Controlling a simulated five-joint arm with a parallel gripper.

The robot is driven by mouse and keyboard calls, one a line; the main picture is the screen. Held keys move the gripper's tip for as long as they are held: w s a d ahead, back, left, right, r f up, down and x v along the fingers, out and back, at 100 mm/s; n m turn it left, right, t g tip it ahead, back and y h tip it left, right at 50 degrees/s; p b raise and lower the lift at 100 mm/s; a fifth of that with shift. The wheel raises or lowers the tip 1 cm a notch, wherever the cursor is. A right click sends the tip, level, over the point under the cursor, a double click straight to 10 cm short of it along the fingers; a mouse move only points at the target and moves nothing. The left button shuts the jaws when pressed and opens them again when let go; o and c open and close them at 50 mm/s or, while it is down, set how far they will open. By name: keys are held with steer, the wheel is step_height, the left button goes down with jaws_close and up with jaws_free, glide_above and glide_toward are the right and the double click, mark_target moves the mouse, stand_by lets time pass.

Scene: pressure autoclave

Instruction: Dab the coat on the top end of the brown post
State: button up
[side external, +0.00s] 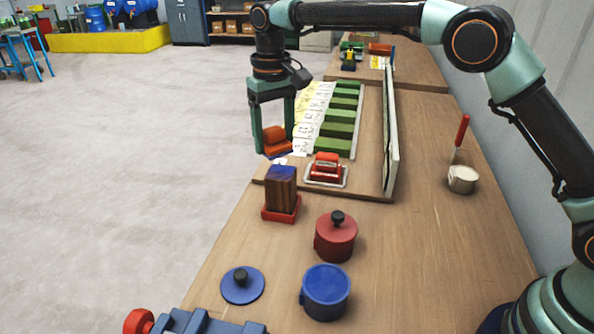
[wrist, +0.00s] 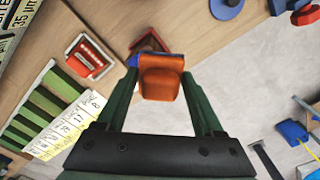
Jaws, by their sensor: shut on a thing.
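The brown post (side external: 281,193) stands upright in a red base (side external: 281,213) near the table's left edge. Its upper end looks blue. My gripper (side external: 274,132) is shut on an orange applicator (side external: 277,141) with a blue underside (side external: 281,154), and holds it a little above the post, apparently clear of it. In the wrist view the orange applicator (wrist: 161,82) sits between my fingertips (wrist: 160,88). It hides most of the post there; part of the red base (wrist: 150,41) and a bit of blue (wrist: 133,61) show behind it.
A red block on a white tray (side external: 326,171) lies right of the post. Green blocks (side external: 340,130) and a labelled strip (side external: 312,115) lie behind. An upright panel (side external: 390,130), red pot (side external: 336,238), blue pot (side external: 326,292), blue lid (side external: 242,286) and small cup (side external: 463,179) stand around.

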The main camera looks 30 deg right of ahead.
glide_above(277, 180)
steer(key=shift+f, duration=3.15)
steer(key=shift+w+d+f, duration=0.15)
steer(key=shift+f, duration=0.25)
steer(key=shift+w+d+f, duration=0.15)
steer(key=shift+f, duration=0.2)
steer(key=shift+w+d, duration=0.8)
steer(key=shift+s+a, duration=1.1)
steer(key=shift+s+a+r, duration=0.1)
steer(key=shift+s+r, duration=0.05)
steer(key=shift+r, duration=1.9)
steer(key=shift+s+a+r, duration=0.1)
steer(key=shift+r, duration=1.9)
